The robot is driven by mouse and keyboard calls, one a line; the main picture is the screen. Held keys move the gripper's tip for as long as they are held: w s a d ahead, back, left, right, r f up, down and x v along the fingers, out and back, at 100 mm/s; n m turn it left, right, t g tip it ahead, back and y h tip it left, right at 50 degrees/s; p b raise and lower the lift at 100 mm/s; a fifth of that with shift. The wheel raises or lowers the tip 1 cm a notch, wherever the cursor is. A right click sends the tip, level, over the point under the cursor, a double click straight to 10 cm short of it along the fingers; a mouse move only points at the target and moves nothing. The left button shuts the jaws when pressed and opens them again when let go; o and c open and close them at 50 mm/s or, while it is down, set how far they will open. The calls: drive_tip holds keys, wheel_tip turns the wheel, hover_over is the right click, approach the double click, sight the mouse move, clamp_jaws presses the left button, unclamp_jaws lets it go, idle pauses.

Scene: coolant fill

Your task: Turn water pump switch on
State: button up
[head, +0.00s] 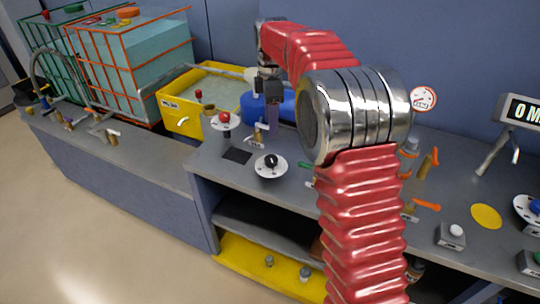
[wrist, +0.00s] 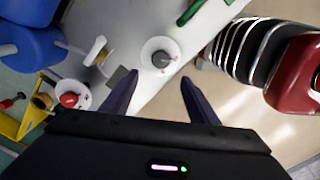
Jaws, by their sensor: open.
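A black rotary knob on a round white dial plate (head: 270,166) sits on the grey bench top; it also shows in the wrist view (wrist: 160,56), beyond and between my fingertips. A red knob on a similar white plate (head: 224,120) sits behind it to the left, and it shows at the left of the wrist view (wrist: 70,97). I cannot read which of them is labelled as the water pump switch. My gripper (wrist: 159,80) is open and empty, pointing down above the bench. In the head view my gripper (head: 272,118) hangs behind the black knob, apart from it.
A yellow tub (head: 185,122) and a blue container (head: 283,106) stand behind the dials. Valves with white (head: 257,142) and orange handles (head: 428,206) rise from the bench. Two caged tanks stand at the back left. A dark square (head: 237,155) lies left of the black knob.

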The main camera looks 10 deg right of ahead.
sight(270, 158)
wheel_tip(270, 158, down, 14)
drive_tip(key=shift+r, duration=0.1)
idle(0.7)
drive_tip(key=shift+c, duration=0.4)
drive_tip(key=c, duration=0.9)
drive_tip(key=shift+a, duration=0.15)
drive_tip(key=shift+c, duration=0.3)
drive_tip(key=shift+r, duration=0.1)
